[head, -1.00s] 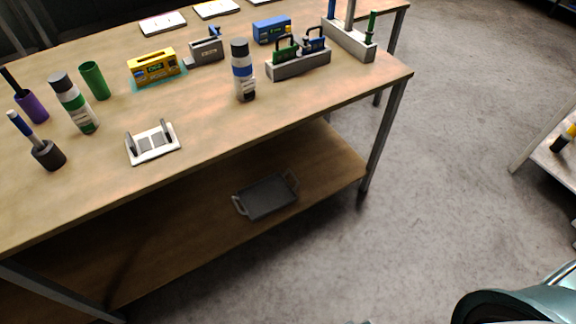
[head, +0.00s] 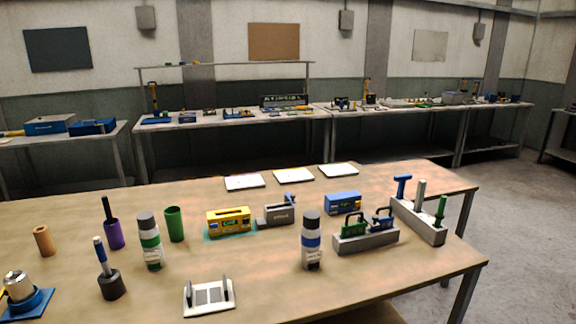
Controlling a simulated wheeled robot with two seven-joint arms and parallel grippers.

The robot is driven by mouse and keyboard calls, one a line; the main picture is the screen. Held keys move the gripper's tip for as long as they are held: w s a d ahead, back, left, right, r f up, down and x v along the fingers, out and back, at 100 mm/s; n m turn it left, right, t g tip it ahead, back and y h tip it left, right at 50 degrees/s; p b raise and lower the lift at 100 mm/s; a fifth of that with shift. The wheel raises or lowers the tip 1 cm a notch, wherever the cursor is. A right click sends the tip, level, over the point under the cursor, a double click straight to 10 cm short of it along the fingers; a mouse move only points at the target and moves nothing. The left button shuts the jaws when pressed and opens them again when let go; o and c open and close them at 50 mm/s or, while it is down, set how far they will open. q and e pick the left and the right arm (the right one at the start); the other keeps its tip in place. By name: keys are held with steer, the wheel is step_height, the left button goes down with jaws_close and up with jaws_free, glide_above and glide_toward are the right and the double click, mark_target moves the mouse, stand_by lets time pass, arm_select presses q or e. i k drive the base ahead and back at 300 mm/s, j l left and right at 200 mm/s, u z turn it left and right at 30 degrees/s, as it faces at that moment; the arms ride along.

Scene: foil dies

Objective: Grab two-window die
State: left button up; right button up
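A white plate with two grey rectangular windows and two dark upright handles (head: 209,296) lies flat near the front edge of the table in the head view; it looks like the two-window die. A grey rack (head: 366,239) at the right holds a green handled piece (head: 352,227) and a blue handled piece (head: 382,218); their faces are mostly hidden in the rack. Neither of my grippers is in view.
A yellow box (head: 228,221), a grey device (head: 279,214) and a blue box (head: 342,203) stand mid-table. Bottles with blue (head: 311,241) and green (head: 150,241) bands, a dark brush pot (head: 112,285) and a grey tool holder (head: 418,222) flank them. Several benches line the back wall.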

mark_target(217, 296)
steer(key=i+l, duration=0.9)
steer(key=u, duration=1.75)
